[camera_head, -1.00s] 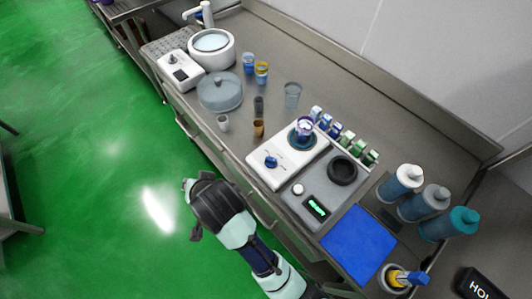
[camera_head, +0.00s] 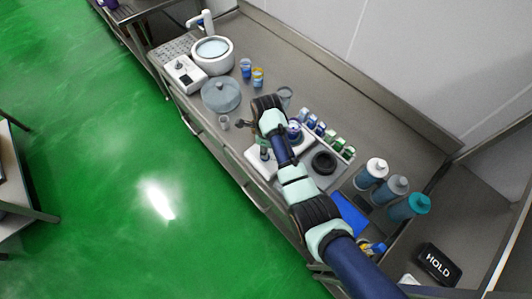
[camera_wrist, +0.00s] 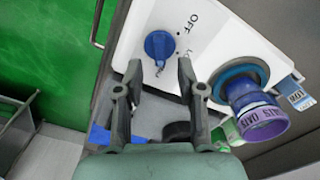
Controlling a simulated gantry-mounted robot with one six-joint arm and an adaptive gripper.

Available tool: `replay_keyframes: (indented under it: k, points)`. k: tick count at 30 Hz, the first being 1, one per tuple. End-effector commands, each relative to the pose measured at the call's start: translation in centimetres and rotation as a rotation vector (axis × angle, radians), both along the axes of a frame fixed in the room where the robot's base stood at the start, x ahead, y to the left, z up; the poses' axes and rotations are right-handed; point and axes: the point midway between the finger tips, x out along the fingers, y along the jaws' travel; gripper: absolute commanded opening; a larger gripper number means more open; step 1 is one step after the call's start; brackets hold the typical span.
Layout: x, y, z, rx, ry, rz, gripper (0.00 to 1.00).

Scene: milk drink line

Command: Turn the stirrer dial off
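The white stirrer (camera_wrist: 225,45) has a blue dial (camera_wrist: 160,45) with the printed word OFF to its upper right and a partly hidden label below that. A pale mark on the dial points downward in the wrist view, away from OFF. My gripper (camera_wrist: 158,70) is open and empty, its two fingertips on either side of the dial's lower end. I cannot tell whether they touch it. In the head view my gripper (camera_head: 265,152) is over the front of the stirrer (camera_head: 254,162) and hides the dial.
A cup with a purple rim (camera_wrist: 258,112) stands on the stirrer's round plate, right of my gripper. Several small bottles (camera_head: 330,134) stand behind it.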

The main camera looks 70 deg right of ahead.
Motion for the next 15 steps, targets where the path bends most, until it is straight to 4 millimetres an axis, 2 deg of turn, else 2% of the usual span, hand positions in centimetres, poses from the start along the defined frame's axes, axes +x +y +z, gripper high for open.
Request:
replay_keyframes:
  k: [1,3,6,15]
  points:
    - [0.0,0.1,-1.1,0.001,0.001,0.001,0.39]
    - [0.0,0.0,-2.1,0.000,0.000,0.001,0.39]
    - [0.0,0.0,-3.0,-0.001,-0.001,0.001,0.39]
    - [0.0,0.0,-3.3,-0.001,-0.001,0.002,0.37]
